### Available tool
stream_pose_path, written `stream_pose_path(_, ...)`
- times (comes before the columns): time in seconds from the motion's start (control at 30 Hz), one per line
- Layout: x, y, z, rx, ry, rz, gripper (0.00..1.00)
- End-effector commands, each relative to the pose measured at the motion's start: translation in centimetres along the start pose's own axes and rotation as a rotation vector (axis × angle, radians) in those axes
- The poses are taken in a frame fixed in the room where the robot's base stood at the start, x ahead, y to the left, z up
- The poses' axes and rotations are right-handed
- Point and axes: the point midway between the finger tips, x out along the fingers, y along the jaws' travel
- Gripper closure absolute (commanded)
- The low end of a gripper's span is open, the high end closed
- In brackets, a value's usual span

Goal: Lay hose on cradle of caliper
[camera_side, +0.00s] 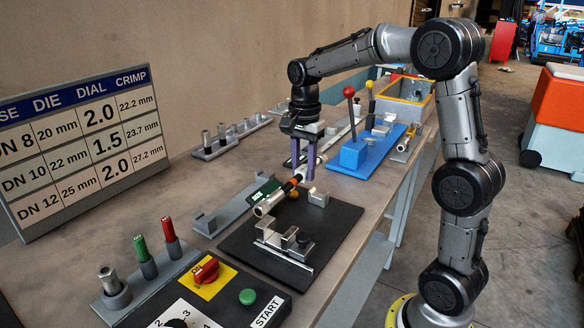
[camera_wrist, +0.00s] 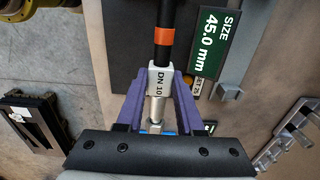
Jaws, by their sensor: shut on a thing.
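My gripper (camera_side: 303,168) points down with its purple fingers shut on the hose. In the wrist view the fingers (camera_wrist: 159,88) close on both sides of the white sleeve marked DN 10 (camera_wrist: 158,80). The hose (camera_wrist: 163,15) is black with an orange band; in the side view its silver end (camera_side: 268,205) points to the lower left. The caliper has a black base (camera_side: 240,243), silver supports (camera_side: 285,238) and a green display, reading 45.0 mm in the wrist view (camera_wrist: 214,42). The hose is over the base; I cannot tell whether it touches a support.
A control panel (camera_side: 232,306) with a red knob and green button stands in front. A grey rack (camera_side: 218,212) lies left of the caliper. A blue lever fixture (camera_side: 355,153) and a yellow-edged bin (camera_side: 405,100) stand farther back. A crimp chart (camera_side: 85,140) stands at left.

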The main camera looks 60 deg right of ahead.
Motion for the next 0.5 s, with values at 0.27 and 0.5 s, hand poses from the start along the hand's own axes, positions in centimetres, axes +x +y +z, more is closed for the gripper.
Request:
stream_pose_path(0.27,-0.1,-0.1,0.0,0.0,0.0,-0.003,1.0)
stream_pose_path(0.5,1.0,-0.1,0.0,0.0,-0.001,-0.001,1.0)
